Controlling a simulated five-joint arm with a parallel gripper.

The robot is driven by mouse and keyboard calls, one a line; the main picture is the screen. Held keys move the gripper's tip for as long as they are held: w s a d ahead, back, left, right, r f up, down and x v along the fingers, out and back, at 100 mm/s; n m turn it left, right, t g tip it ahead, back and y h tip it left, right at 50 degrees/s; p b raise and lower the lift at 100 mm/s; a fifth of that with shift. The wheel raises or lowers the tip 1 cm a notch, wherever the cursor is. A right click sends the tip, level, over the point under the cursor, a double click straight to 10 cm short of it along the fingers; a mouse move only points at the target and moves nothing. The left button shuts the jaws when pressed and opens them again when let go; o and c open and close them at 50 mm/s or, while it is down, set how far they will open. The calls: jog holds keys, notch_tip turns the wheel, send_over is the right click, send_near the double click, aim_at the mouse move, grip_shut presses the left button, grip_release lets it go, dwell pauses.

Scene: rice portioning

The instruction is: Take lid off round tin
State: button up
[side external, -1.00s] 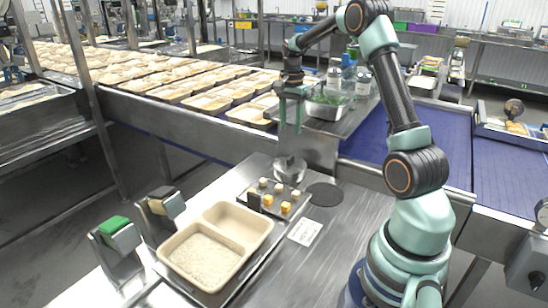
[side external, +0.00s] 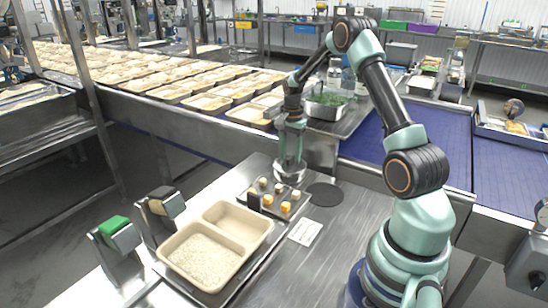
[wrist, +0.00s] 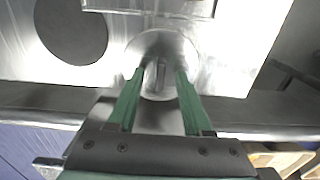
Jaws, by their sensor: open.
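The round tin (side external: 289,175) is a shiny metal tin standing on the steel table, behind the small tray of cubes. In the wrist view its round silver lid (wrist: 152,42) lies under my fingertips, with a narrow upright grip showing between them. My gripper (side external: 290,157) points down just over the tin. In the wrist view the two green fingers of my gripper (wrist: 160,72) are apart, one on each side of the lid's grip. I cannot tell whether they touch it. The inside of the tin is hidden.
A tray of small cubes (side external: 257,205) stands just in front of the tin. A black disc (side external: 325,194) lies to its right. A beige two-part container with rice (side external: 240,218) is nearer the front left. A conveyor frame (side external: 185,112) runs behind. Bare table lies front right.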

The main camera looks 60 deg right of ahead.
grip_shut()
jog(key=shift+r, duration=0.15)
